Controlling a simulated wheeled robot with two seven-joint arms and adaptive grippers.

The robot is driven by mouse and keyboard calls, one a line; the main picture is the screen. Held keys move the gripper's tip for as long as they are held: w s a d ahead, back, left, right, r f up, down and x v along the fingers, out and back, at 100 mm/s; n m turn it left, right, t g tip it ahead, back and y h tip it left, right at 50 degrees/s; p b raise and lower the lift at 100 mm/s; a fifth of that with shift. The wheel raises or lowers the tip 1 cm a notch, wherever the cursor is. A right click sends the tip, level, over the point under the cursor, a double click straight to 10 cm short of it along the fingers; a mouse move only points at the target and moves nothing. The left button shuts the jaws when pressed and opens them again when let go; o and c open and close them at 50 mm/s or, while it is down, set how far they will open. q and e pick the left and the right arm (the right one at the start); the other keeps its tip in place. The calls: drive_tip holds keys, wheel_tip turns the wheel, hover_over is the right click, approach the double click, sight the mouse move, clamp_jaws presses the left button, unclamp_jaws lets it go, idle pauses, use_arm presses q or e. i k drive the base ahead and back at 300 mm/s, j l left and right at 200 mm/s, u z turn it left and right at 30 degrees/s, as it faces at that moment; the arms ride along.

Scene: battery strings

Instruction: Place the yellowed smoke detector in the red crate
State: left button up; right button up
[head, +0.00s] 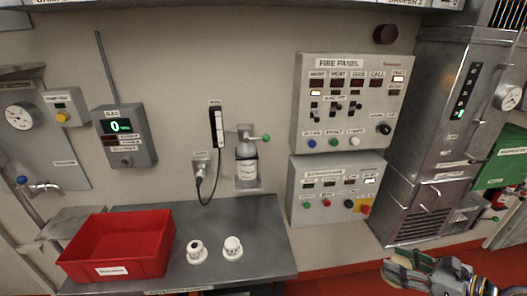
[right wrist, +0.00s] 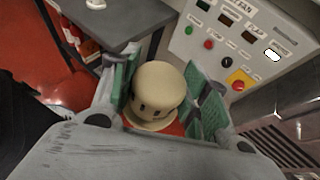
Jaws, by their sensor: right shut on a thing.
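The yellowed smoke detector (right wrist: 155,92), a cream dome on a wider base, sits between the green-padded fingers of my right gripper (right wrist: 163,95) in the right wrist view. The gripper is shut on it. In the head view my right gripper (head: 425,265) is at the lower right, in front of the panels and off the table's right end; the detector is hard to make out there. The open red crate (head: 158,255) stands on the left part of the grey table, well left of the gripper, and looks empty. My left gripper does not show.
Two white detectors (head: 197,252) and (head: 232,248) stand on the grey table (head: 262,225) right of the crate. The fire panel (head: 345,105) and a lower control box (head: 335,187) are on the wall.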

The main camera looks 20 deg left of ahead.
sight(105, 256)
drive_tip(key=k+j+u, duration=0.1)
drive_tip(key=j+u, duration=0.3)
drive_tip(key=j, duration=0.6)
drive_tip(key=i+j+u, duration=0.1)
drive_tip(key=j+u, duration=0.3)
drive_tip(key=j, duration=0.6)
